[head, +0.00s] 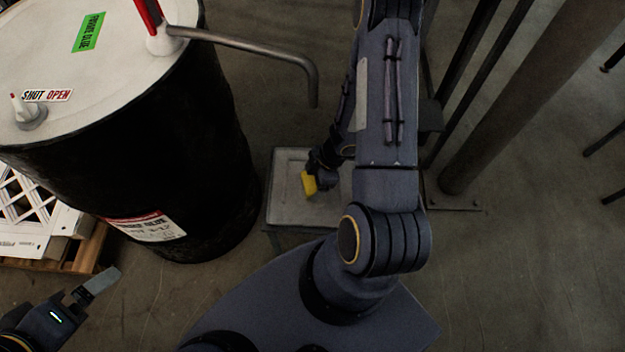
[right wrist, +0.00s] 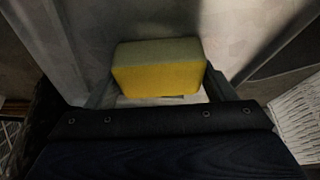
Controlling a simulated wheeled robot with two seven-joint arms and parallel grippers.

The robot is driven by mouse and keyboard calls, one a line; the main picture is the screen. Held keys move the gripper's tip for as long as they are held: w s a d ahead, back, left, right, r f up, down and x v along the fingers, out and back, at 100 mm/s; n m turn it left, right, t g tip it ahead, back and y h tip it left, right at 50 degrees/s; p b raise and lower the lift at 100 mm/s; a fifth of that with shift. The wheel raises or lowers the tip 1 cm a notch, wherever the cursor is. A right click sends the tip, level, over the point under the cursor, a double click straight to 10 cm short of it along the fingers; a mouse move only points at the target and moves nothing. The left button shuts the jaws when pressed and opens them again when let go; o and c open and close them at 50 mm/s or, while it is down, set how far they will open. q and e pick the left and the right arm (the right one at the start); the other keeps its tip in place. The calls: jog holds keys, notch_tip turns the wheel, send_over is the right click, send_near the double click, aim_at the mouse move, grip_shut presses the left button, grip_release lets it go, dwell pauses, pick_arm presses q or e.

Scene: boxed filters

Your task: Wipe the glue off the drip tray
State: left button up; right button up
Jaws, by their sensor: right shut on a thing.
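The drip tray (head: 285,208) is a grey, square, shallow tray on a low stand, below the drum's spout. My right gripper (head: 312,180) is over the tray, shut on a yellow sponge (head: 307,184). In the right wrist view the sponge (right wrist: 158,78) sits between both fingers, its yellow side facing the camera and a duller grey-green layer along its top. I cannot tell whether the sponge touches the tray. No glue stands out clearly on the tray; my arm hides part of it. My left gripper (head: 88,287) is low at the left, away from the tray; its finger opening is unclear.
A large black drum (head: 180,130) with a white lid stands left of the tray. Its bent metal spout (head: 260,47) reaches out above the tray. A thick post (head: 520,95) stands at the right.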

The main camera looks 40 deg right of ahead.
jog(key=shift+w+d+r+p, duration=0.15)
jog(key=shift+w+d+p, duration=0.15)
jog(key=shift+d+p, duration=0.15)
jog(key=w+p, duration=0.1)
jog(key=p, duration=0.1)
jog(key=d+p, duration=0.1)
jog(key=shift+w+d+p, duration=0.2)
jog(key=shift+w+p, duration=0.2)
jog(key=shift+w+d+p, duration=0.2)
jog(key=shift+d+p, duration=0.05)
jog(key=shift+p, duration=0.25)
